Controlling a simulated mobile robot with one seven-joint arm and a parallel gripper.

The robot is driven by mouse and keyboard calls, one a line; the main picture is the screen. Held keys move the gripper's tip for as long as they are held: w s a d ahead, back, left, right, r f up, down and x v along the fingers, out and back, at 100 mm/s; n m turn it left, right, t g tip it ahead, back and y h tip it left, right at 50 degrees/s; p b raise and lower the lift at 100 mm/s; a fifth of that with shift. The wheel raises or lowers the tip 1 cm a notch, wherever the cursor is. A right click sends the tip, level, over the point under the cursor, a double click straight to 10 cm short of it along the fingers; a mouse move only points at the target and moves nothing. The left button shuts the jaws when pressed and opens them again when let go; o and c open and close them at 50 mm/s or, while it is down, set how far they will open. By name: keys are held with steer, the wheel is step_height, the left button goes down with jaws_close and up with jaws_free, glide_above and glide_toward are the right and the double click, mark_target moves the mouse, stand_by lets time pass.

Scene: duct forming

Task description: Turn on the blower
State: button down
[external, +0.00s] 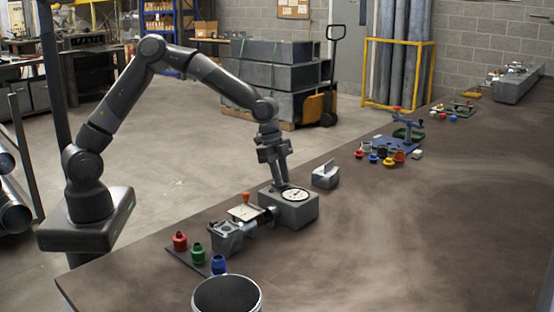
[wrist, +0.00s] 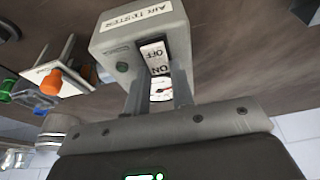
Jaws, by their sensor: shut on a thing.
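The blower is a grey box labelled "AIR TESTER" (wrist: 112,42), upside down in the wrist view; it also stands on the bench in the external view (external: 300,214), with a round white dial on top. A rocker switch (wrist: 154,57) marked OFF and ON is on its face. My gripper (wrist: 158,78) has a finger on each side of the switch and is shut on it; the exact contact is hard to see. A dark green round lamp (wrist: 122,67) sits beside the switch. In the external view my gripper (external: 284,184) reaches down onto the box top.
A clamp-like fixture (external: 227,238) joins the box's left side, near an orange-knobbed plate (external: 245,211). Red (external: 180,241), green (external: 198,253) and blue (external: 218,264) fittings stand at the front left. A grey block (external: 325,177) is behind the box. The bench right of it is clear.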

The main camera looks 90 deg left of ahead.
steer(key=shift+w+d+f+g+y, duration=0.1)
steer(key=shift+w+d+g+y, duration=0.05)
steer(key=shift+g+y, duration=0.45)
steer(key=shift+w+d+f+g+y, duration=0.1)
steer(key=shift+w+g+y, duration=0.05)
steer(key=shift+g+y, duration=0.45)
steer(key=c, duration=1.2)
jaws_free()
steer(key=shift+c, duration=0.2)
steer(key=shift+r, duration=0.1)
step_height(320, 180, up, 11)
steer(key=shift+s+a, duration=0.1)
